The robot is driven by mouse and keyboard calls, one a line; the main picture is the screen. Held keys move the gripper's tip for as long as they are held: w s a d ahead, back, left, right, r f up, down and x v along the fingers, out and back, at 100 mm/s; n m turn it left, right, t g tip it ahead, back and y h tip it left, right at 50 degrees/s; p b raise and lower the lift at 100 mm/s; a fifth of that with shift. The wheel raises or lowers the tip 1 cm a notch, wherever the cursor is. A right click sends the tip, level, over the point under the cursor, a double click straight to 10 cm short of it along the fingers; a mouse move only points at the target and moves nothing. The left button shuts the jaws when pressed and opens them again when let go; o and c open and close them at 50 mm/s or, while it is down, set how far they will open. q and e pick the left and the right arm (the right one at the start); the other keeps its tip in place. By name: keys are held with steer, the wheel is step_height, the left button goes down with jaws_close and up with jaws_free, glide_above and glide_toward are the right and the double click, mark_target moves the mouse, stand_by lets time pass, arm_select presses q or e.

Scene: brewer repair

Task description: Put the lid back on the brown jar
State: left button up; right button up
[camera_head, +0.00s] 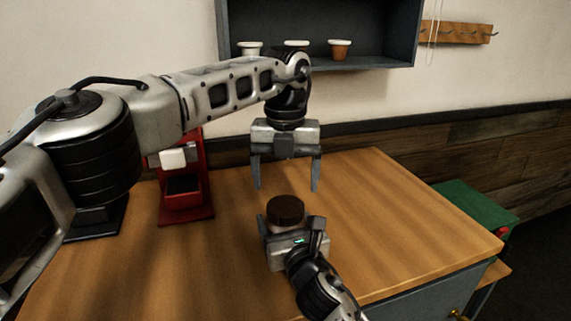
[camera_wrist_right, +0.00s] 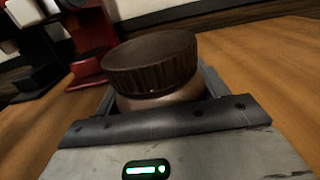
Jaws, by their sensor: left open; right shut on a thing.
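The brown jar (camera_wrist_right: 160,101) has a pinkish-brown body, mostly hidden by my right gripper in the wrist view. A dark brown ribbed lid (camera_head: 286,208) sits on top of it and also shows in the right wrist view (camera_wrist_right: 150,62). The lid looks level on the jar; whether it is screwed tight I cannot tell. My right gripper (camera_head: 291,232) is shut around the jar's body at the table. My left gripper (camera_head: 286,188) is open and empty, pointing down just above and behind the lid, apart from it.
A red machine (camera_head: 185,185) stands at the left on the wooden table (camera_head: 380,215). A dark wall shelf (camera_head: 360,62) holds several small pots. A green-topped stand (camera_head: 475,207) is beyond the table's right edge. The table's right side is clear.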

mark_target(285, 206)
arm_select(q)
steer(key=shift+f, duration=2.75)
steer(key=c, duration=1)
steer(key=m, duration=0.5)
steer(key=o, duration=1.1)
steer(key=shift+r, duration=2.3)
